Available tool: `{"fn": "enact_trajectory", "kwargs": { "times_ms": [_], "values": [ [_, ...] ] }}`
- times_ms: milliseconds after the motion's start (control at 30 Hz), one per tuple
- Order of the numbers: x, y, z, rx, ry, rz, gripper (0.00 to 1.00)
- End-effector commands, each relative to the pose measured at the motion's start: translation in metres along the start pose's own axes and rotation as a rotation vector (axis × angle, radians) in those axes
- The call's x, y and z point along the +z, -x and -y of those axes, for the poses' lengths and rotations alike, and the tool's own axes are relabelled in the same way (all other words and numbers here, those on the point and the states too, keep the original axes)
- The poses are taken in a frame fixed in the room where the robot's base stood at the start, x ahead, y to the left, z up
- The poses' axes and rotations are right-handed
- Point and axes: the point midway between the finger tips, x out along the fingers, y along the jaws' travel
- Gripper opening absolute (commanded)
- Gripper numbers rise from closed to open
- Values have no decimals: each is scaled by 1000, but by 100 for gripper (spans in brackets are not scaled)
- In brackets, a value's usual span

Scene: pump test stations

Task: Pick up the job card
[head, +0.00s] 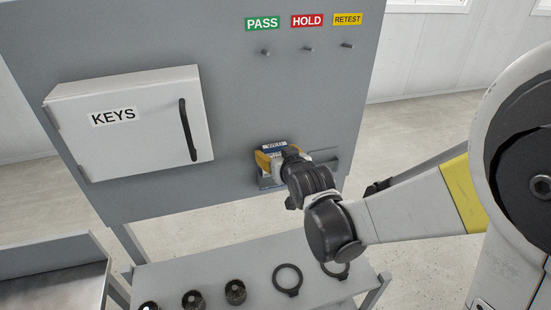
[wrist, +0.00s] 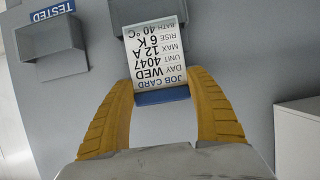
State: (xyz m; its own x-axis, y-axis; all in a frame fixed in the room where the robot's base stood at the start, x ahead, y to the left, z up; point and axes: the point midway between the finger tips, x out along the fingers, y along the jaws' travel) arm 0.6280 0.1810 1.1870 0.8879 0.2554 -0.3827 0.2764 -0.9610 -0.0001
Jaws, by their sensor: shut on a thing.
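The job card (wrist: 158,50) is white with black print and a blue header band, and appears upside down in the wrist view. It reads JOB CARD, DAY WED, UNIT 4047 and more lines. My gripper (wrist: 163,98) has its yellow fingers on both sides of the blue header end and is shut on the card. The card's far end overlaps a grey holder (wrist: 118,18) on the panel; I cannot tell whether it sits inside. In the head view my gripper (head: 283,160) is at the panel's lower right, with the card's blue top (head: 274,146) just showing.
A second grey holder (wrist: 52,50) labelled TESTED is beside it. The white KEYS cabinet (head: 135,145) with a black handle is left. Pegs under the PASS, HOLD and RETEST labels (head: 307,20) are above. A grey shelf (head: 215,262) with black rings is below.

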Motion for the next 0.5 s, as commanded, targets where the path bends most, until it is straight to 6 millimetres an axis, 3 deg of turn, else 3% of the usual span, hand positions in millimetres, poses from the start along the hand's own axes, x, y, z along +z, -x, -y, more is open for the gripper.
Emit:
{"fn": "enact_trajectory", "kwargs": {
  "times_ms": [200,367,500],
  "values": [
    [-37,16,0,0,0,0,40],
    [-20,47,0,0,0,0,40],
    [-5,84,0,0,0,0,40]
  ]
}}
